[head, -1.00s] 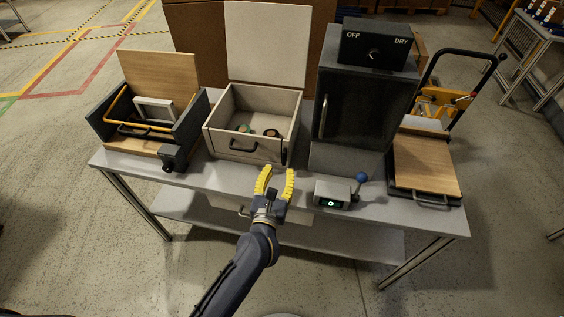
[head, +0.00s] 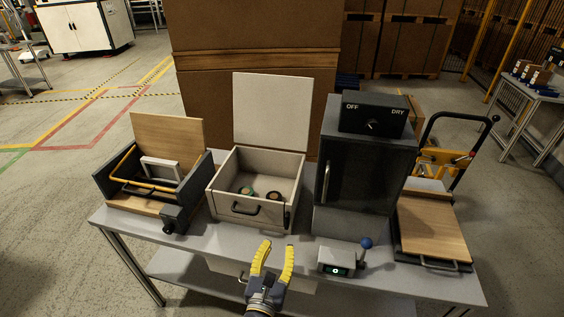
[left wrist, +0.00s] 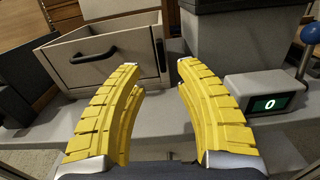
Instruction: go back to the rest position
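My left gripper (head: 272,262) shows at the bottom middle of the head view, in front of the table's front edge. Its two yellow fingers are spread apart with nothing between them. In the left wrist view the fingers (left wrist: 160,85) are open and empty, pointing toward the beige drawer box (left wrist: 100,60). My right gripper is in neither view.
The grey table (head: 190,245) bears a wood-lidded box (head: 200,197), an open beige box (head: 240,207) with small round parts (head: 272,196), a dark oven (head: 365,172), a counter with a blue-knobbed lever (head: 340,259) and a wooden-topped plate (head: 432,228).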

